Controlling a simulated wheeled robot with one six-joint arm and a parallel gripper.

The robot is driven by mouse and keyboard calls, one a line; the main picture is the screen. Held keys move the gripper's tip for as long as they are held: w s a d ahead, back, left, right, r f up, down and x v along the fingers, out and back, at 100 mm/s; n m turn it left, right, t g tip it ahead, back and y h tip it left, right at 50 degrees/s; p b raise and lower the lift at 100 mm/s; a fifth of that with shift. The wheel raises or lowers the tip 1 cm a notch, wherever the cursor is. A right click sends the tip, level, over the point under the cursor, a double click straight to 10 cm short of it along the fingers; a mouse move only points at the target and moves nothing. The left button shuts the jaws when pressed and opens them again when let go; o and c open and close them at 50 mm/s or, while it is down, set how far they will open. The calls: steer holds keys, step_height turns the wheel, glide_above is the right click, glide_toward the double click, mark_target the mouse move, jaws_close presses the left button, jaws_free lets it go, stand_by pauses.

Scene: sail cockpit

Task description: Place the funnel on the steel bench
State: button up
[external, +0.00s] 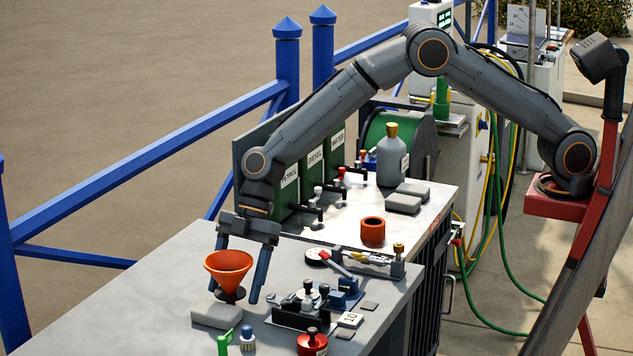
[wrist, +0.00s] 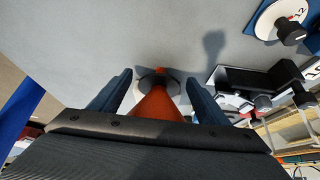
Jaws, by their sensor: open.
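The orange funnel (external: 229,268) stands upright, wide mouth up, on the grey steel bench (external: 165,283), with a dark round piece under its cone. My gripper (external: 239,295) is open and points down, with its blue-grey fingers on either side of the funnel. In the wrist view the funnel (wrist: 158,108) lies between the two fingers (wrist: 165,95), with visible gaps, so they do not appear to grip it. Its lower end and dark base show near the bench top (wrist: 90,40). My gripper body hides the funnel's mouth in the wrist view.
A grey block (external: 216,316) lies just in front of the funnel. A green bottle (external: 223,343), a blue-and-white bottle (external: 248,338) and a red pot (external: 312,342) stand near the front. A dark valve rack (external: 300,315) is at right. Bench left of the funnel is clear.

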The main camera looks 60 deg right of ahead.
steer(key=shift+r, duration=0.1)
steer(key=shift+d+r, duration=0.1)
steer(key=shift+r, duration=0.15)
steer(key=b+v, duration=0.3)
steer(key=v, duration=0.8)
steer(key=shift+d+r+b, duration=0.2)
steer(key=shift+r+b, duration=0.05)
steer(key=shift+b, duration=0.05)
steer(key=s+d+f+m+h, duration=0.1)
steer(key=s+d+m, duration=0.3)
steer(key=d, duration=0.8)
steer(key=s+d+f+m+h, duration=0.2)
steer(key=s+d+m, duration=0.3)
steer(key=s+d, duration=0.3)
steer(key=s+d+f+m+h, duration=0.2)
steer(key=s+d+m, duration=0.3)
steer(key=d, duration=1.2)
steer(key=shift+s+f, duration=0.4)
steer(key=shift+s, duration=0.5)
steer(key=shift+o, duration=1.4)
steer(key=s+d+f+m+h, duration=0.1)
steer(key=s+d+m, duration=0.2)
steer(key=s+d, duration=0.2)
steer(key=shift+s+f, duration=0.3)
steer(key=shift+s, duration=0.85)
steer(key=o, duration=0.4)
steer(key=shift+s+d+m, duration=0.15)
steer(key=shift+s+m, duration=0.1)
steer(key=shift+m, duration=0.05)
